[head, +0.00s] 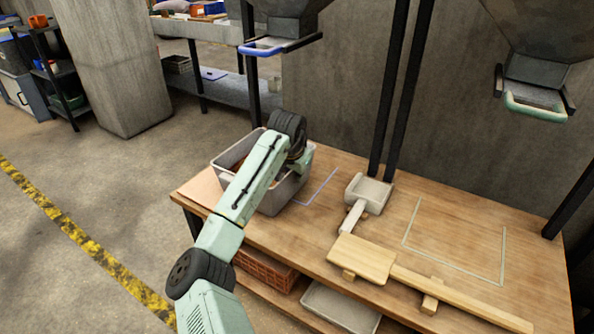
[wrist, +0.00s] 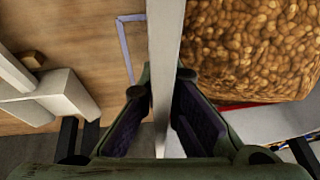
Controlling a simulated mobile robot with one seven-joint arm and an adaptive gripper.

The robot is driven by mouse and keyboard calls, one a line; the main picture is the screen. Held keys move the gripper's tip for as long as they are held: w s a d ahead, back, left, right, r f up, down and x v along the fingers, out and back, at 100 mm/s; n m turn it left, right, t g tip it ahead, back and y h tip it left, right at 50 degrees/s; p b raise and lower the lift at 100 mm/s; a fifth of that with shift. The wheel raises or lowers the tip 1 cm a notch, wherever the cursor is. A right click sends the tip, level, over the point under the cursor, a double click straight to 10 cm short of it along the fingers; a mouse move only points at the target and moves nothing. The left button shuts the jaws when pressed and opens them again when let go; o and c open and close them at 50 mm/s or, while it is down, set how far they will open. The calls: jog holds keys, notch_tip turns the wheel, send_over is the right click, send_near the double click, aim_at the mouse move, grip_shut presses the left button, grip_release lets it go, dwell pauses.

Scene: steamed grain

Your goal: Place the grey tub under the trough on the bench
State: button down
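The grey tub (head: 288,192) is at the left end of the wooden bench (head: 400,218), and brown grain (wrist: 250,45) fills it. My gripper (wrist: 164,95) is over the tub's right wall, one finger on each side, and looks shut on that wall (wrist: 166,35). In the head view my wrist hides the fingers. I cannot tell whether the tub rests on the bench or hangs just above it. A trough with a blue rim (head: 262,48) hangs above and behind the tub. A blue-violet outline (head: 322,186) shows on the bench right of the tub; part of it is hidden.
A grey scoop (head: 370,190) and a wooden paddle (head: 362,258) lie right of the tub. A pale green outline (head: 455,262) encloses clear bench under a green-rimmed trough (head: 536,106). Dark posts (head: 395,90) stand at the back. A brown crate (head: 265,268) sits below.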

jog(key=shift+w+r, duration=0.1)
jog(key=shift+r, duration=0.3)
jog(key=c, duration=2.3)
grip_release()
jog(key=shift+f, duration=0.4)
jog(key=shift+o, duration=0.8)
jog(key=shift+s+r, duration=0.1)
jog(key=shift+s, duration=0.1)
jog(key=o, duration=0.3)
jog(key=shift+o, duration=0.2)
jog(key=b+v, duration=0.1)
jog(key=v, duration=1.1)
jog(key=shift+w+r, duration=0.1)
